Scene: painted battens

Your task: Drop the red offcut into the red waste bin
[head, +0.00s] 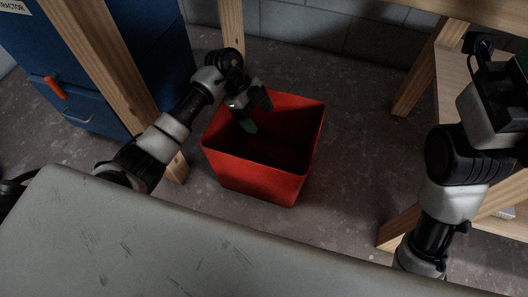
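The red waste bin (256,177) stands upright on the floor in the middle of the head view, with its top open. Its inside is dark, and I cannot make out anything in it. My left gripper (257,113) hangs over the back part of the bin's opening, pointing down. Its two dark green fingers are spread apart with nothing visible between them. I cannot see the red offcut anywhere. My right gripper (521,66) is at the right edge, and its fingers are mostly cut off by the frame.
A blue cabinet (110,60) with an orange piece (55,86) on its front stands at the back left. Wooden posts (105,65) rise left of and behind the bin. A wooden bench frame (416,85) is at the right. The grey floor (350,165) right of the bin is clear.

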